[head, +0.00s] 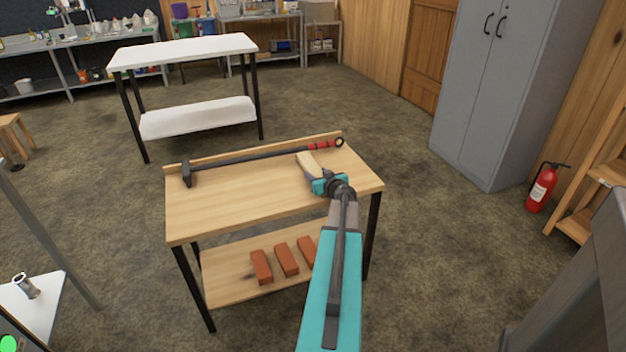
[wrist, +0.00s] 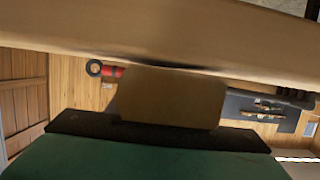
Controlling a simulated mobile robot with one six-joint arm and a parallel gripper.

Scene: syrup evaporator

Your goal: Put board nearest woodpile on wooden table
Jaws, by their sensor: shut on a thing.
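My gripper (head: 318,181) is shut on a short pale wood board (head: 308,163). It holds the board over the right part of the wooden table (head: 235,205), near the back edge. In the wrist view the board (wrist: 170,97) sticks out from the jaws. The table (wrist: 150,35) shows as a light band across the top of that view, which looks upside down. A dark shadow lies where board and table meet, so the board is at or very close to the tabletop. I cannot tell if it touches. No woodpile is in view.
A long hammer (head: 250,158) with a red grip lies along the table's back, close behind the board. The table's left and front are clear. Several bricks (head: 286,259) lie on its lower shelf. A white table (head: 185,50) stands behind, and a grey cabinet (head: 500,90) stands right.

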